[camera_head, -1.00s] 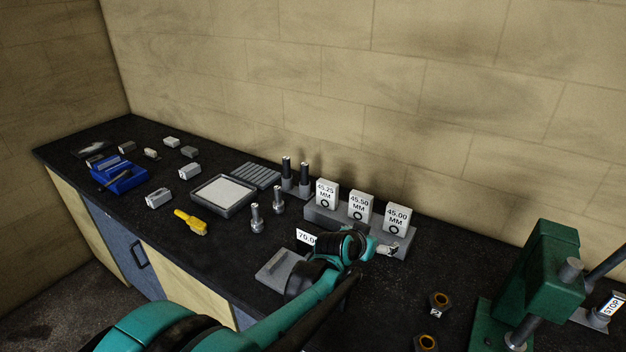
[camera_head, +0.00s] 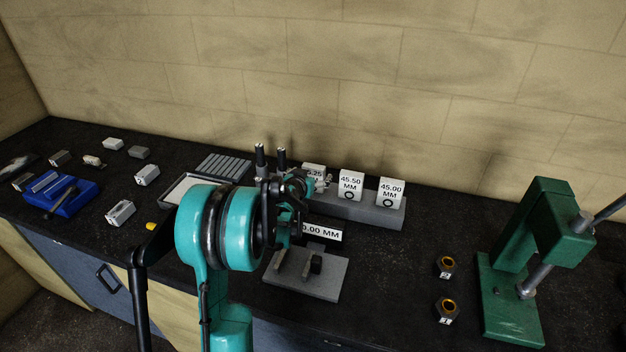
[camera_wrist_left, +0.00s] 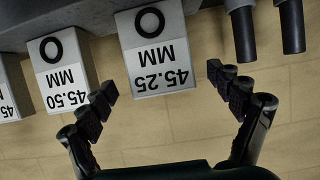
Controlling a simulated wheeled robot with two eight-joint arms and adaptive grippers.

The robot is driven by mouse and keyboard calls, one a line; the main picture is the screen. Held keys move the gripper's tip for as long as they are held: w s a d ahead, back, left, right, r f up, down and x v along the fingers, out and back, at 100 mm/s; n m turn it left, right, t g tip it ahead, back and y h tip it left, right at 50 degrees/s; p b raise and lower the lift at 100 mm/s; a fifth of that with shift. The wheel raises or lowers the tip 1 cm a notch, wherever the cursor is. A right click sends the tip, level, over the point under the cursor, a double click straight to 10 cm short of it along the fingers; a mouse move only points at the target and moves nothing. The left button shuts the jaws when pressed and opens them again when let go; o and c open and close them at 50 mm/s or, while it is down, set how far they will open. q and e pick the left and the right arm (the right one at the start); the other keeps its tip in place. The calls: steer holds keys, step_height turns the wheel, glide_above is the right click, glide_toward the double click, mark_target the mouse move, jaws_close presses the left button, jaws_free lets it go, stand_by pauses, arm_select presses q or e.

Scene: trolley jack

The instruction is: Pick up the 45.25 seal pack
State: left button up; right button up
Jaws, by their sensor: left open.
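The 45.25 seal pack (camera_head: 314,170) is a small white box in the grey holder, partly hidden behind my left gripper (camera_head: 318,183) in the head view. In the left wrist view the 45.25 pack (camera_wrist_left: 154,50) shows upside down, its label facing the camera. My left gripper (camera_wrist_left: 168,90) is open there, its fingers on either side of the pack's near end, with nothing between their tips but the pack's edge close by. The 45.50 pack (camera_head: 351,185) and the 45.00 pack (camera_head: 391,192) stand to its right in the head view. My right gripper is not in view.
The grey holder (camera_head: 370,212) carries the packs. Two dark upright pins (camera_wrist_left: 291,25) stand close beside the 45.25 pack. A grey plate (camera_head: 318,278) lies in front. A green press (camera_head: 515,290) stands at right, with two brass-centred nuts (camera_head: 445,266) nearby.

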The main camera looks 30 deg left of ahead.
mark_target(312, 173)
arm_select(q)
steer(key=x, duration=0.3)
steer(key=shift+w, duration=0.2)
steer(key=shift+s, duration=0.1)
steer(key=shift+c, duration=1)
steer(key=c, duration=1.1)
steer(key=shift+o, duration=0.2)
steer(key=shift+r, duration=0.15)
